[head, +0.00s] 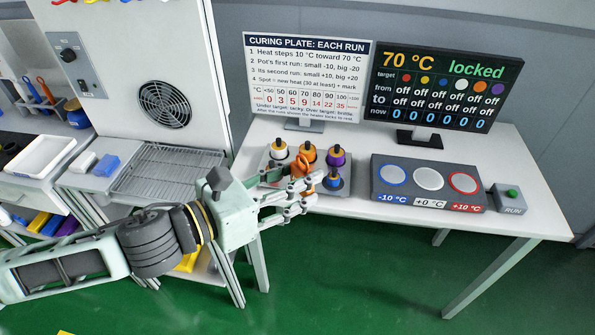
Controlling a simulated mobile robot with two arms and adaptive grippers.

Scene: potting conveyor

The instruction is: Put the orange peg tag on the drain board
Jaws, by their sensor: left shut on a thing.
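My left gripper (306,192) reaches in from the left to the peg stand on the white table. My right gripper is not in view.
A blue sponge (105,165) lies left of the drain board.

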